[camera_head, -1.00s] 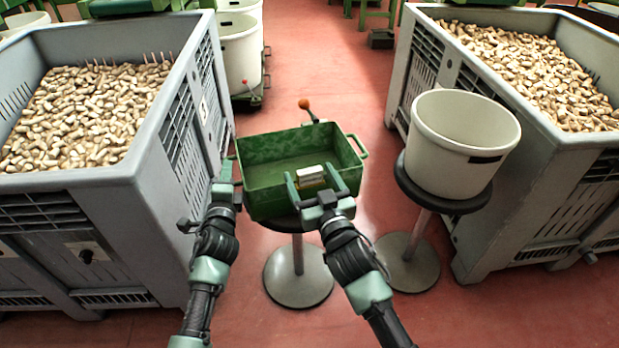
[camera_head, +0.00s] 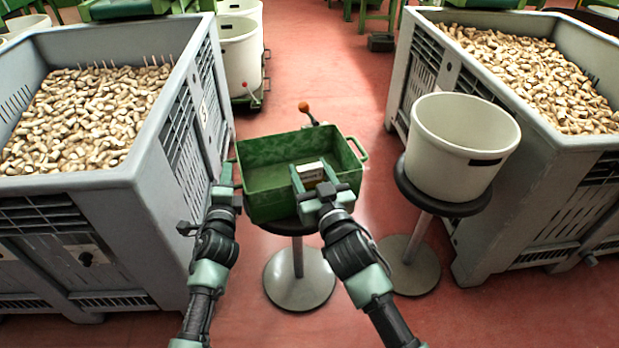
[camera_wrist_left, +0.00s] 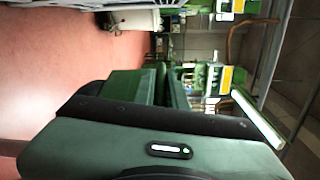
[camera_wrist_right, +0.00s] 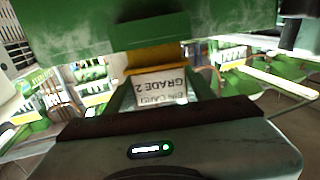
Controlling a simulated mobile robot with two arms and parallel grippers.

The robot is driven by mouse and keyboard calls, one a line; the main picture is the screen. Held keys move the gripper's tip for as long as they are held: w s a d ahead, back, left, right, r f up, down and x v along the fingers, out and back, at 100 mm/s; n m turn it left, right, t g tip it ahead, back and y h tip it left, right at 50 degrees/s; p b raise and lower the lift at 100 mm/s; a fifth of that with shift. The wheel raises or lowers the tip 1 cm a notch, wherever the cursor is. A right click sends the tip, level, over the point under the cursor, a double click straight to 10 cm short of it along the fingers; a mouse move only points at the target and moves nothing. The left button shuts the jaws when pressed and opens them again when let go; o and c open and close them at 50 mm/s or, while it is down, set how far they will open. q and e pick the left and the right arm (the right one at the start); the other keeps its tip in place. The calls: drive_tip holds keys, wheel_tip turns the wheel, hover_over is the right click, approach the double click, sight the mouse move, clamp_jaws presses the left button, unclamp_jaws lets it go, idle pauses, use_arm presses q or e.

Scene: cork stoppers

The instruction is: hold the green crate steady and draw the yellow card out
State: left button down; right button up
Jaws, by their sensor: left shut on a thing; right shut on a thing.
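The green crate (camera_head: 268,208) stands upright on a round stool. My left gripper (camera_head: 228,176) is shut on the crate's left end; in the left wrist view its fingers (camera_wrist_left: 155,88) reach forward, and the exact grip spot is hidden. My right gripper (camera_head: 325,178) is over the crate's front right part, shut on the yellow card (camera_head: 309,172). The card also shows in the right wrist view (camera_wrist_right: 160,87), with a white label reading "GRADE 2" upside down and a yellow band. The crate wall (camera_wrist_right: 200,35) fills the top there. Whether the card still touches the crate I cannot tell.
A white bucket (camera_head: 461,145) stands on a stool (camera_head: 440,202) to the right. Large grey bins of corks stand at left (camera_head: 95,180) and right (camera_head: 555,150). An orange knob (camera_head: 304,107) sticks up behind the crate. Red floor is open beyond.

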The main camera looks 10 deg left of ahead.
sight(310, 166)
wheel_tip(310, 166, up, 8)
idle(0.4)
use_arm(q)
drive_tip(key=c, duration=1.4)
unclamp_jaws()
drive_tip(key=shift+o, duration=0.2)
